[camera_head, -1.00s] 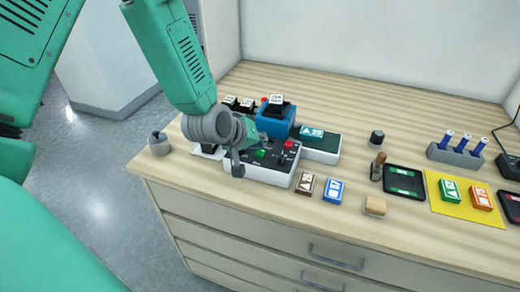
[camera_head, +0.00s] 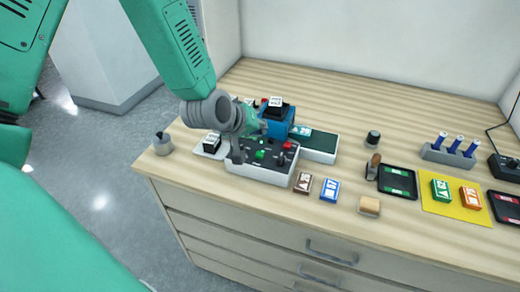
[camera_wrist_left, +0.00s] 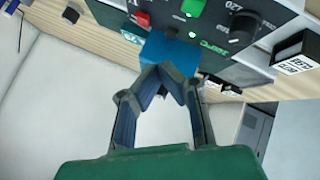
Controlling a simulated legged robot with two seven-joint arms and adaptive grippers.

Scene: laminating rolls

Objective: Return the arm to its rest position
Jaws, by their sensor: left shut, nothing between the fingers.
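My left arm comes in from the upper left, its green link ending in a grey wrist (camera_head: 212,110). The left gripper (camera_head: 258,125) is over the laminating machine's dark control panel (camera_head: 258,165), in front of the blue unit (camera_head: 279,124). In the left wrist view the dark fingers (camera_wrist_left: 163,72) are shut with nothing between them, and their tips overlap the blue block (camera_wrist_left: 172,50) in the picture. Whether they touch it I cannot tell. The wrist hides part of the panel. My right gripper is out of view.
Brown (camera_head: 303,182) and blue (camera_head: 330,189) labelled boxes lie in front of the machine. A black tray (camera_head: 397,182), a yellow mat (camera_head: 440,207) and a grey rack (camera_head: 449,155) are to the right. A small grey pot (camera_head: 162,144) stands near the left edge.

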